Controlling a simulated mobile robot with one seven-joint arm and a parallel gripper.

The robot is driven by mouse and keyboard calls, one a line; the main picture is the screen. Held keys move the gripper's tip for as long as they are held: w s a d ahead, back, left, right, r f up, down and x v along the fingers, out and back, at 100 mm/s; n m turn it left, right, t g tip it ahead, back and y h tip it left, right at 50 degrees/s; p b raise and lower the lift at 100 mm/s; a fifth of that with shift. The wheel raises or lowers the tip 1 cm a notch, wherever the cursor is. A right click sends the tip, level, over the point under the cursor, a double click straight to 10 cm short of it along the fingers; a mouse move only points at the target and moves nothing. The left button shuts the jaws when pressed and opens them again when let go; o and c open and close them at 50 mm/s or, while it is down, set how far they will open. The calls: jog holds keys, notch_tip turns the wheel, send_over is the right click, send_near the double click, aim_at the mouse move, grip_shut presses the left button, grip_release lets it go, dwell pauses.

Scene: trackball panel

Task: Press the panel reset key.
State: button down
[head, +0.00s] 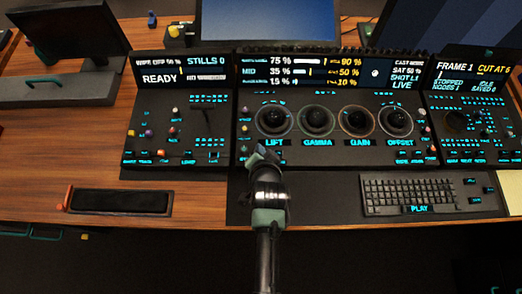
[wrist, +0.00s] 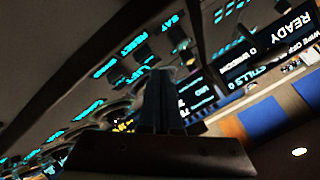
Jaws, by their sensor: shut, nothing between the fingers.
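My gripper (head: 262,154) is shut and empty. In the head view its tip is over the lower left corner of the middle trackball panel (head: 345,96), left of and below the LIFT ball. In the wrist view the closed fingers (wrist: 162,84) point at the dark panel. A cyan RESET label (wrist: 131,44) shows there, up and left of the fingertips, between the SAT and SPEED labels. Dark keys stand beside these labels. The reset key is too dark to make out clearly, and in the head view my gripper partly covers that corner. I cannot tell whether the fingertips touch anything.
The LIFT ball (head: 274,119) is close by on the right, with more trackballs beyond it. A left panel (head: 180,120) with small knobs stands beside the middle panel. A keyboard (head: 410,193) lies at the front right. A dark armrest pad (head: 120,201) lies at front left.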

jog(key=shift+f, duration=0.1)
jog(key=shift+f, duration=0.35)
jog(key=shift+f+b, duration=0.55)
jog(key=shift+b, duration=0.1)
dwell(0.9)
jog(key=shift+r, duration=0.1)
jog(key=shift+r+p, duration=0.85)
jog(key=shift+p, duration=0.1)
notch_tip(320, 180, up, 5)
jog(key=p, duration=0.5)
dwell(0.5)
